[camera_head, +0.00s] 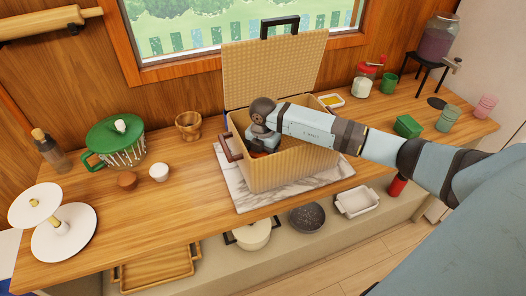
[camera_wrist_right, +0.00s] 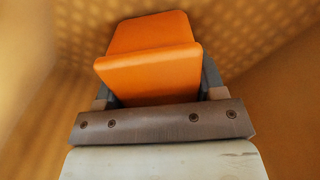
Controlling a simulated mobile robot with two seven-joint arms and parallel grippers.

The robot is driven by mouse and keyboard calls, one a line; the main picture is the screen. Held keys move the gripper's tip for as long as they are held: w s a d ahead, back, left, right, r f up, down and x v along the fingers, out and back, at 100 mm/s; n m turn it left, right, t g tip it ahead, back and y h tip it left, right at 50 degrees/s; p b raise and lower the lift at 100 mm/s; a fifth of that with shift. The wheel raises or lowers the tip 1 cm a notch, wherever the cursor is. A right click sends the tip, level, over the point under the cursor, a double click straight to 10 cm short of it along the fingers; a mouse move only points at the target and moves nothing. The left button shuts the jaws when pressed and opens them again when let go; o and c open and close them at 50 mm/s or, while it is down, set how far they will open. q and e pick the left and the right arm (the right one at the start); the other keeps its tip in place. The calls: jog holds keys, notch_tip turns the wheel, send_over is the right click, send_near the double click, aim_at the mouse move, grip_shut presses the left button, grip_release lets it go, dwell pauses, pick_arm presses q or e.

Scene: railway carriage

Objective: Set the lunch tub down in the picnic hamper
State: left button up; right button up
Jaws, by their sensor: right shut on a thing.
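The picnic hamper (camera_head: 290,176) is a tan woven box on a marble board, its lid (camera_head: 275,72) standing open at the back. My right arm reaches over its right wall and my right gripper (camera_head: 262,148) is down inside it. In the right wrist view the gripper (camera_wrist_right: 155,92) is shut on an orange lunch tub (camera_wrist_right: 150,55), with the woven walls around it. The tub is mostly hidden in the head view. I cannot tell whether it touches the hamper floor. My left gripper is not in view.
The marble board (camera_head: 330,182) lies under the hamper.

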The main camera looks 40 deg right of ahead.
jog(key=shift+f, duration=0.2)
dwell(0.4)
jog(key=o, duration=1.1)
notch_tip(320, 180, up, 14)
jog(key=b, duration=0.1)
jog(key=shift+f, duration=0.1)
grip_shut()
dwell(1.3)
